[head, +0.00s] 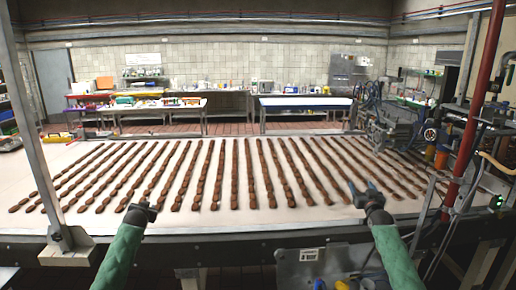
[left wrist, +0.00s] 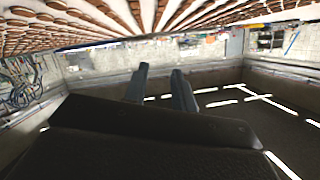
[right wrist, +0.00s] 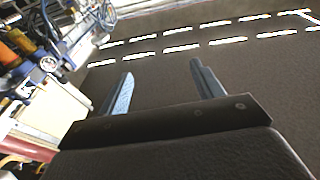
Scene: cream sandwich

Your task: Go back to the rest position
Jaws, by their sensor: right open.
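My right gripper (head: 362,186) is above the near edge of the conveyor in the head view, its two fingers apart. In the right wrist view the right gripper (right wrist: 162,78) is wide open with nothing between its fingers. My left gripper (head: 144,203) is over the near edge on the left side. In the left wrist view the left gripper (left wrist: 160,72) has a narrower gap between its fingers and holds nothing. Both arms, in green sleeves, reach forward from the bottom of the head view.
A wide pale conveyor (head: 100,222) carries many rows of brown cream sandwiches (head: 233,172). A metal post (head: 38,130) stands at the left and a red pipe (head: 470,115) at the right. Machinery (head: 392,125) is at the far right; work tables (head: 305,102) stand behind.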

